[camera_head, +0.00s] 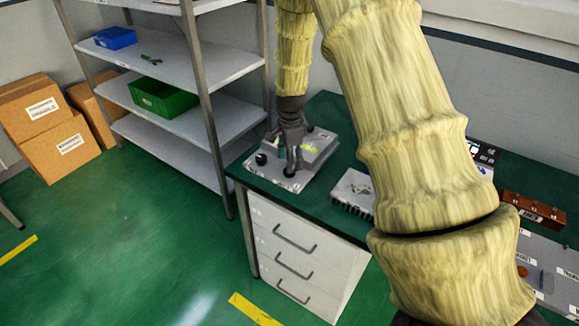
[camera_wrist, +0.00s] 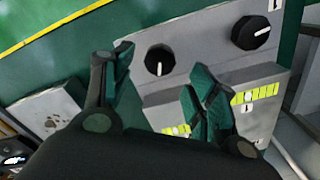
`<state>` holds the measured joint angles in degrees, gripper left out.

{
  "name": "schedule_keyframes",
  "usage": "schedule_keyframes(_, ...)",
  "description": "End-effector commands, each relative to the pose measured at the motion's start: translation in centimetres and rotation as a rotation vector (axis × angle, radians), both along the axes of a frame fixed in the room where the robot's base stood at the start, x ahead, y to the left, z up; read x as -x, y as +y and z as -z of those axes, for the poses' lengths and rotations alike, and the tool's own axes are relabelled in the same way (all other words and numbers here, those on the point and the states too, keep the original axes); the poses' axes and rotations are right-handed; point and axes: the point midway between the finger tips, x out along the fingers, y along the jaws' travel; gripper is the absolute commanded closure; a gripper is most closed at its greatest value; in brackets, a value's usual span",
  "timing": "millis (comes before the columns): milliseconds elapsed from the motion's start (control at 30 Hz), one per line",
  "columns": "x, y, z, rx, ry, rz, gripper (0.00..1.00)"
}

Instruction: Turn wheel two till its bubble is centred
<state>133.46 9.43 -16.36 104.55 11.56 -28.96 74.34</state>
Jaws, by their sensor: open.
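The grey levelling unit (camera_head: 262,175) sits on the left end of the green bench. In the wrist view, its plate (camera_wrist: 205,55) carries a black wheel with a white line (camera_wrist: 160,60) and another black wheel (camera_wrist: 252,32) at upper right, beside a label "1". The first wheel's label is not readable. Two yellow-green vials show, one at right (camera_wrist: 262,92) and one lower left (camera_wrist: 176,130), partly covered by a finger. In the head view, my gripper (camera_head: 291,158) is over the unit.
A finned grey block (camera_head: 352,189) stands right of the unit. A brown box (camera_head: 533,209) and a labelled grey panel (camera_head: 550,255) lie farther right, partly behind my arm. Shelves (camera_head: 190,65) stand close at left. Cartons (camera_head: 50,125) sit on the floor.

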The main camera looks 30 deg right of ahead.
Motion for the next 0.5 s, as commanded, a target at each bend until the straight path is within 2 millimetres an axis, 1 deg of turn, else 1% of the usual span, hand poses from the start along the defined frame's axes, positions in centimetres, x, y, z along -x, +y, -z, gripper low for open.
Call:
schedule_keyframes(200, 0.0, 0.1, 2.6, 0.001, 0.002, -0.002, 0.42)
schedule_keyframes(333, 0.0, 0.1, 3.6, 0.0, 0.001, -0.003, 0.42)
schedule_keyframes(500, -0.1, 0.1, 4.3, 0.001, -0.001, -0.003, 0.42)
